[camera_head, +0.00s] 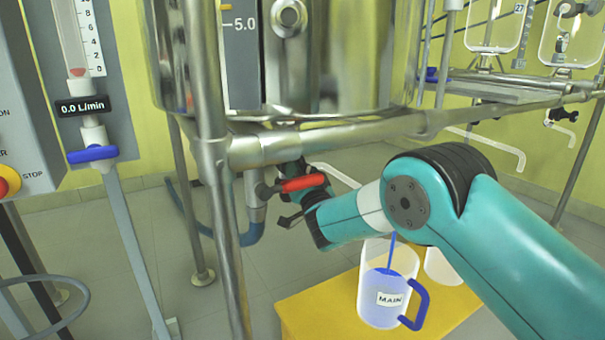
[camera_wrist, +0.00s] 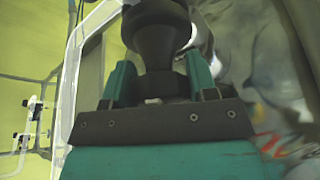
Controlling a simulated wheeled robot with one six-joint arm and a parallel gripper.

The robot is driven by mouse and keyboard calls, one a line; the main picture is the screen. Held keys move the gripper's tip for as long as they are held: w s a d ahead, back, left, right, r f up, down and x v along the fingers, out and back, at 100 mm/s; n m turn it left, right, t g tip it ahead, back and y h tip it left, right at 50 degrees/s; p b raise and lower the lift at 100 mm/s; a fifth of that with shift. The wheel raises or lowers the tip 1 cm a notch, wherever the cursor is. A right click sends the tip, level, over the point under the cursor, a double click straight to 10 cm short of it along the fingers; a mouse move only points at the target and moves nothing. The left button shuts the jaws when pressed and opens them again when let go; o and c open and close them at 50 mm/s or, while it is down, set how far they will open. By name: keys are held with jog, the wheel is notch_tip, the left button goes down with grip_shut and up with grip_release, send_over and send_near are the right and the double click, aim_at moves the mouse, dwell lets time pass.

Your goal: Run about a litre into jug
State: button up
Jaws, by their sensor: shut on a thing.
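The clear jug (camera_head: 372,285) labelled MAIN, with a blue handle (camera_head: 417,305), stands upright on a yellow platform (camera_head: 305,315). It holds blue liquid, and a thin blue stream drops into it from above; the outlet is hidden behind my arm. My gripper (camera_head: 292,210) is low under the steel vessel (camera_head: 360,60), partly hidden by my arm. In the wrist view, my gripper (camera_wrist: 160,80) is shut on a dark knob-like part (camera_wrist: 160,35). A red valve handle (camera_head: 303,183) sits just above my gripper in the head view.
A second pale container (camera_head: 443,265) stands behind the jug, partly hidden by my arm. Steel frame legs (camera_head: 212,170) stand close to the left. A flow meter (camera_head: 83,107) reads 0.0 L/min. Glass vessels (camera_head: 497,25) hang at the back right.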

jog(key=m+b, duration=0.1)
jog(key=m+h+b, duration=0.1)
jog(key=b, duration=0.1)
jog(key=shift+f+m, duration=0.3)
jog(key=shift+f, duration=0.1)
jog(key=m+h+b, duration=0.1)
jog(key=m+b, duration=0.1)
jog(key=b, duration=0.1)
jog(key=shift+r+b, duration=0.1)
jog(key=shift+b, duration=0.2)
jog(key=m+b, duration=0.1)
jog(key=m, duration=0.1)
jog(key=m+h+b, duration=0.1)
jog(key=m, duration=0.1)
jog(key=m+g+h+b, duration=0.1)
jog(key=m+b, duration=0.1)
jog(key=shift+r, duration=0.35)
jog(key=shift+m, duration=0.3)
jog(key=o, duration=0.9)
